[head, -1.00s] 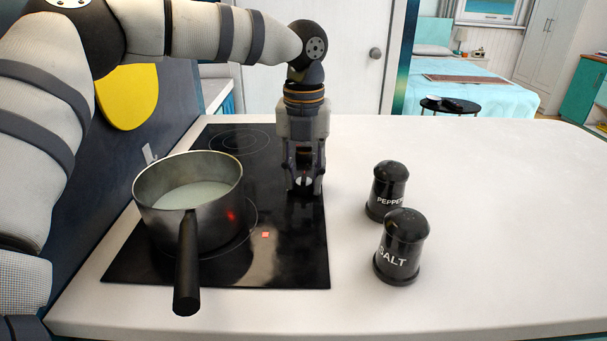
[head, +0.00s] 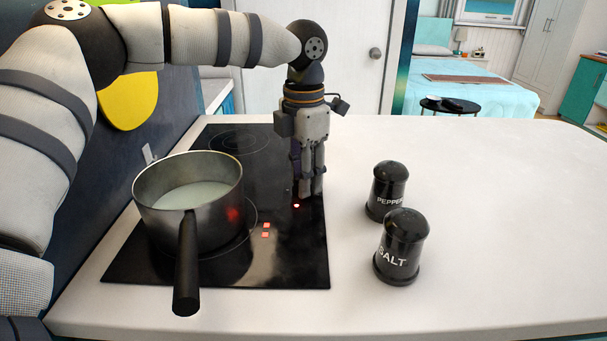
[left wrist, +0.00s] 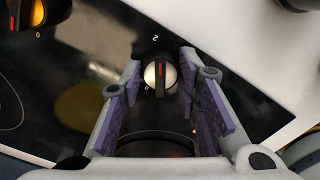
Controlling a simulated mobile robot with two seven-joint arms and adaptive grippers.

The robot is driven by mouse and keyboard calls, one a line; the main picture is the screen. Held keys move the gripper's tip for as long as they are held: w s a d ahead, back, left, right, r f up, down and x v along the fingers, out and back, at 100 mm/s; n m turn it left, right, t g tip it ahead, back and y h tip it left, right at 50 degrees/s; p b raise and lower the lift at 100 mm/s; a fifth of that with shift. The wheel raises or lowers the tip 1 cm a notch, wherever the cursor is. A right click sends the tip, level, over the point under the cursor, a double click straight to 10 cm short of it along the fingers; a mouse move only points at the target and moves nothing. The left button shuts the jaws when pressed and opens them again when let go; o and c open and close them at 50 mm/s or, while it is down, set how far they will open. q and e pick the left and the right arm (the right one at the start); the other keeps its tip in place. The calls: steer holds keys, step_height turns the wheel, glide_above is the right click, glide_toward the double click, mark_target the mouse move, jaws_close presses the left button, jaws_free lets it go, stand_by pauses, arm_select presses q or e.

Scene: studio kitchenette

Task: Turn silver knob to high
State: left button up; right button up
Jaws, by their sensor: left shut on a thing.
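In the left wrist view the silver knob (left wrist: 161,74) is a silver disc with a black bar grip and a red line, on the black cooktop. The red line points up in that picture, towards a small mark like a "2". My left gripper (head: 310,190) points down over the right side of the cooktop in the head view. It is shut on the silver knob, one purple-padded finger on each side. Its fingers hide the knob in the head view. My right gripper is not in view.
A steel pot (head: 190,215) of whitish liquid stands on the cooktop (head: 285,265), its black handle pointing to the front. Pepper (head: 388,180) and salt (head: 402,250) shakers stand right of it. A yellow-and-black knob (left wrist: 35,14) shows in the wrist view. The counter's right side is clear.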

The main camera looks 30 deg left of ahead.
arm_select(q)
steer(key=m, duration=0.6)
steer(key=shift+f, duration=0.1)
steer(key=m, duration=0.5)
steer(key=shift+m, duration=0.4)
stand_by(0.3)
steer(key=o, duration=1.2)
step_height(320, 180, up, 12)
steer(key=shift+r, duration=0.1)
